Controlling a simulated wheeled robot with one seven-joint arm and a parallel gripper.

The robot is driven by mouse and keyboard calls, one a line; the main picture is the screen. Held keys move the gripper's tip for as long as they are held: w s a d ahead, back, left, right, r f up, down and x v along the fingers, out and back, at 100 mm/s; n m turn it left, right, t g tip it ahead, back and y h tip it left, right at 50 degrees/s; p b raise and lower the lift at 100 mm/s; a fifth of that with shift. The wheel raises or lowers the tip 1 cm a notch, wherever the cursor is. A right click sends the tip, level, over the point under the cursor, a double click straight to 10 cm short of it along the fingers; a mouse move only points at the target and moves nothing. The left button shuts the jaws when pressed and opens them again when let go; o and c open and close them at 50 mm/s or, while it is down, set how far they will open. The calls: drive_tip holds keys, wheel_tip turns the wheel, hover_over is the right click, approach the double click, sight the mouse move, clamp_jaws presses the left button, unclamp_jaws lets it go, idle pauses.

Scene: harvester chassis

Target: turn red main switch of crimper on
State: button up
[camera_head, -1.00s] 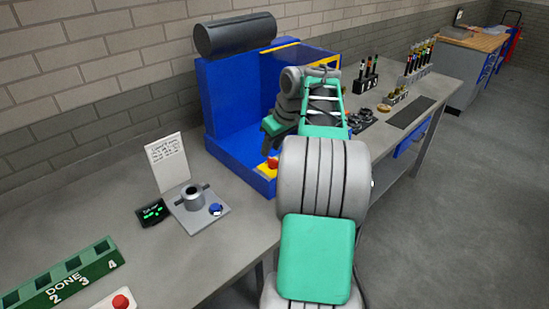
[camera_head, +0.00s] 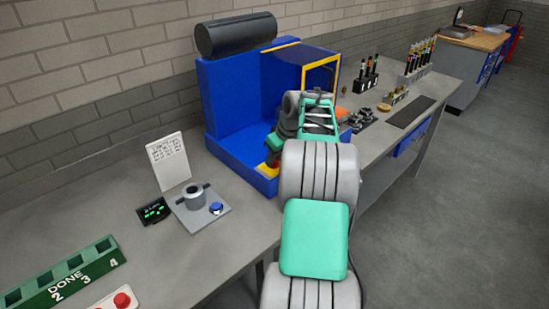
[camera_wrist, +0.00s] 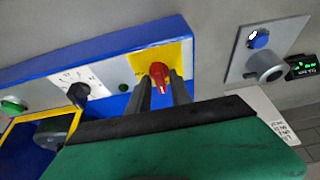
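The crimper is a blue machine (camera_head: 228,100) on the workbench in the head view. Its red main switch (camera_wrist: 158,74) sits on a yellow plate (camera_wrist: 178,52) on the blue-edged panel in the wrist view. The two dark fingers of my gripper (camera_wrist: 163,84) are apart, with their tips at the switch and the red handle showing between them. I cannot tell whether the fingers touch it. In the head view my gripper (camera_head: 272,151) is low at the front of the crimper and mostly covers the switch.
A black dial (camera_wrist: 78,91) and a green button (camera_wrist: 13,106) are on the same panel. A grey plate with a blue button (camera_head: 216,208) and a small display (camera_head: 153,212) stand left of the crimper. Tool racks (camera_head: 366,84) stand to the right.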

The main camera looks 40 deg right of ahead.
clamp_jaws()
drive_tip(key=shift+m+b, duration=0.35)
drive_tip(key=shift+m, duration=0.05)
drive_tip(key=m+b, duration=0.1)
drive_tip(key=m+h+b, duration=0.1)
drive_tip(key=m, duration=0.1)
drive_tip(key=shift+a+f+h+b, duration=0.15)
drive_tip(key=shift+a+h+b, duration=0.05)
drive_tip(key=shift+h+b, duration=0.15)
drive_tip(key=m, duration=0.2)
drive_tip(key=m+g+h+b, duration=0.1)
drive_tip(key=m, duration=0.2)
drive_tip(key=shift+w+a+h, duration=0.1)
drive_tip(key=shift+w+h, duration=0.05)
drive_tip(key=shift+h, duration=0.1)
drive_tip(key=m, duration=0.1)
drive_tip(key=m+g, duration=0.1)
drive_tip(key=m, duration=0.1)
drive_tip(key=m+h+p, duration=0.1)
drive_tip(key=shift+r+m+g, duration=0.3)
drive_tip(key=m+p, duration=0.1)
drive_tip(key=m, duration=0.1)
drive_tip(key=m+g+p, duration=0.1)
drive_tip(key=m, duration=0.1)
drive_tip(key=shift+w+f+m+g+h+p, duration=0.1)
drive_tip(key=shift+w+m+g+h+p, duration=0.05)
drive_tip(key=shift+m+g+h+p, duration=0.2)
